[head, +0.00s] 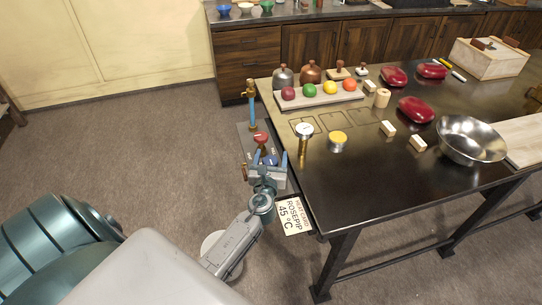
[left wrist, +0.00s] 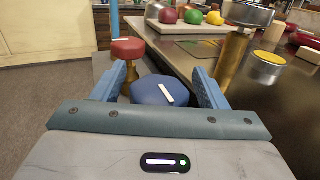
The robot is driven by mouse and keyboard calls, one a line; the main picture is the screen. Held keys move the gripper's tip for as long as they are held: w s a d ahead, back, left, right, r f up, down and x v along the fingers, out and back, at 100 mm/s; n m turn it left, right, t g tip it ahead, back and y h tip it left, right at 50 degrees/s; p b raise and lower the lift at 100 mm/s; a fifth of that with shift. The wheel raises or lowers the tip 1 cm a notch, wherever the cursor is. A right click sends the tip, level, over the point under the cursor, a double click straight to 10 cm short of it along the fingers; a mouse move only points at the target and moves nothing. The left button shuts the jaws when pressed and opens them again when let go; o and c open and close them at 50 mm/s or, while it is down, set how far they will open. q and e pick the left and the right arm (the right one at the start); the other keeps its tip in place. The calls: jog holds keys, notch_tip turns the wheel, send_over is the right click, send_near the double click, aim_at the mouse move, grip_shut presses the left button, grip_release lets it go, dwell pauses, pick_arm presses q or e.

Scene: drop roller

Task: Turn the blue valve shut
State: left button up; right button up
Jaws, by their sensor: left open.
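The blue valve (left wrist: 165,92) is a rounded knob with a white bar mark on top, set at a slant in the left wrist view. My left gripper (left wrist: 160,75) is open, with one blue finger on each side of the knob; I cannot tell whether they touch it. In the head view the blue valve (head: 270,160) shows small between the fingers of my left gripper (head: 272,163), beside the table's left edge. The lower part of the valve is hidden by the gripper. My right gripper is not in view.
A red valve (head: 261,138) stands just beyond the blue one, by a blue pipe (head: 252,115). A gauge on a brass post (head: 303,145) stands at the table's left side. A "ROSEPIP 45 °C" card (head: 292,216) is near the table's front left corner.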

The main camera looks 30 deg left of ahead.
pick_arm(q)
jog(key=c, duration=1)
